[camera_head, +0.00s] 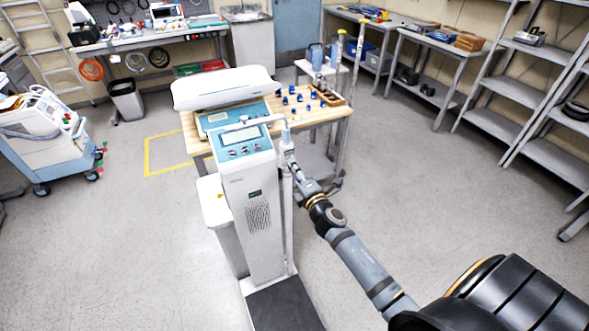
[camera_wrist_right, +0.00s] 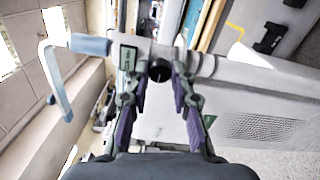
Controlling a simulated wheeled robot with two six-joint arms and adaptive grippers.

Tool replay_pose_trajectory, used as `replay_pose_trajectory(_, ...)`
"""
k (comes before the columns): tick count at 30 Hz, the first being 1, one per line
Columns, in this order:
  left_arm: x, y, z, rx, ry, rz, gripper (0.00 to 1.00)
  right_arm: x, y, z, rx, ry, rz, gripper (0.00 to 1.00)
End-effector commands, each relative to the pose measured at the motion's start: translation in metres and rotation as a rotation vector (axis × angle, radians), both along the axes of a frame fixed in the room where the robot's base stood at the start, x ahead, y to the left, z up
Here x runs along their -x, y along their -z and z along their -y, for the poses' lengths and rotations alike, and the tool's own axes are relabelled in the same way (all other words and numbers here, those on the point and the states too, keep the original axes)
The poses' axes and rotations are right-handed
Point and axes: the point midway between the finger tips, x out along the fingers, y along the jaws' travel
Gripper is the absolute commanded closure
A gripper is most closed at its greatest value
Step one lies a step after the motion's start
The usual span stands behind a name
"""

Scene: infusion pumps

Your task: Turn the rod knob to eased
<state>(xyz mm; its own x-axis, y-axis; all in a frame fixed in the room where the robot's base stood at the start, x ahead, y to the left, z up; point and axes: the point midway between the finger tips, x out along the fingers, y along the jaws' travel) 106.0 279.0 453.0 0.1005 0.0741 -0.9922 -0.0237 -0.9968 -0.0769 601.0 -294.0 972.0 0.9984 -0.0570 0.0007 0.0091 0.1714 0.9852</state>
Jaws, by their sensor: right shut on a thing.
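A white upright device (camera_head: 258,195) with a blue control panel and small screen stands in the centre of the head view. A slim pale rod (camera_head: 288,225) runs up along its right side. In the right wrist view, a small round black knob (camera_wrist_right: 160,70) sits on the rod's side, between my fingertips. My right gripper (camera_head: 287,146) reaches the rod near its top; it also shows in the right wrist view (camera_wrist_right: 160,74), shut on the knob. The knob itself is hidden in the head view, and its turn setting cannot be read. My left gripper is not in view.
A wooden-topped table (camera_head: 335,114) with several small blue items stands just behind the device. A curved pale handle (camera_wrist_right: 58,85) shows left of the knob. A dark foot plate (camera_head: 288,307) lies at the device's base. Open floor lies left and right.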

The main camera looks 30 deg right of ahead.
Motion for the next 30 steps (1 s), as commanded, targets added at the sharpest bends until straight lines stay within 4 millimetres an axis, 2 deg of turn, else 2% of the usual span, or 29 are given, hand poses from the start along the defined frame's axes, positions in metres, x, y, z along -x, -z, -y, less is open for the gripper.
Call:
replay_pose_trajectory(20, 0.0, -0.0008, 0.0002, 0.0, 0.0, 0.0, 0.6, 0.0005, 0.0019, 0.0, 0.052, 0.001, -0.006, 1.0)
replay_pose_trajectory(21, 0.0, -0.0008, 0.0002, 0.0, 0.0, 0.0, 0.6, 0.0005, 0.0019, 0.0, 0.052, 0.001, -0.006, 0.71)
replay_pose_trajectory(25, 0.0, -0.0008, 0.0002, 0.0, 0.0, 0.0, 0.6, 0.0004, 0.0015, 0.0, 0.052, 0.0, -0.005, 0.53)
replay_pose_trajectory(30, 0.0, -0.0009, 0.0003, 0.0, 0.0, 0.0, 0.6, 0.0002, 0.0009, 0.0, 0.052, 0.0, -0.004, 0.53)
